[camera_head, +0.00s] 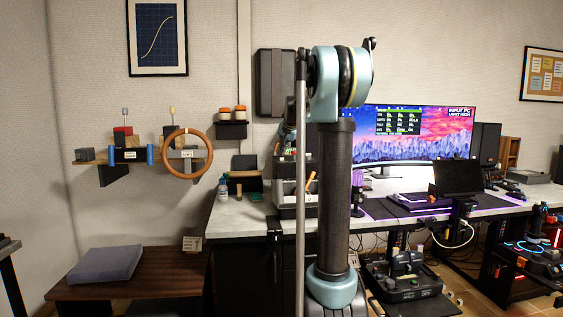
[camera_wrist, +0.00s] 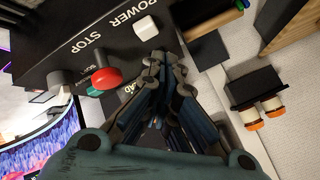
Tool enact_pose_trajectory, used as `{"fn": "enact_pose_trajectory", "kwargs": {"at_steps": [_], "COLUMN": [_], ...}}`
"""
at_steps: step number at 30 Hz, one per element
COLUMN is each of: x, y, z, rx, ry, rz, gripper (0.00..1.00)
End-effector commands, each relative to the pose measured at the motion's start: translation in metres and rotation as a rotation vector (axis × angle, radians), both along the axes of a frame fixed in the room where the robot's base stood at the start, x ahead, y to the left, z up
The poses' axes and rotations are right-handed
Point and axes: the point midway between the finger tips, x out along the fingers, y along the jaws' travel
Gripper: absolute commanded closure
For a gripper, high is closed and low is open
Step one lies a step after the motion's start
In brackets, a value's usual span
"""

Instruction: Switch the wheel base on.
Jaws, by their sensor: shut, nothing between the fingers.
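In the wrist view, a black control panel (camera_wrist: 112,62) carries the labels STOP and POWER. A white button (camera_wrist: 146,27) sits beside the POWER label, a red button (camera_wrist: 104,78) beside STOP, and a grey knob (camera_wrist: 62,80) further left. My gripper (camera_wrist: 163,62) is shut and empty. Its fingertips are close to the white button, just below it in the picture; I cannot tell whether they touch the panel. Whether the button is pressed is unclear. In the head view my arm hides most of the gripper and the panel.
In the head view, a wide monitor (camera_head: 420,133) stands on the desk (camera_head: 378,209) to the right. A small black shelf with orange-lidded jars (camera_head: 231,131) is on the wall to the left. A bench (camera_head: 140,271) with a grey cushion (camera_head: 107,264) stands at lower left.

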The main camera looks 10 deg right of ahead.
Motion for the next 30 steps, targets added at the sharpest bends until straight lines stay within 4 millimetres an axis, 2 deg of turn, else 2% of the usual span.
{"fn": "enact_pose_trajectory", "kwargs": {"at_steps": [15,26,29,30], "x": [0.0,-0.002,-0.014,-0.024], "y": [0.0,0.0,0.001,0.002], "z": [0.037,0.038,0.034,0.031], "rx": [0.0,-0.002,-0.012,-0.02], "ry": [0.0,0.001,0.012,0.021], "rz": [0.0,0.001,0.013,0.022], "gripper": [1.0,1.0,1.0,1.0]}}
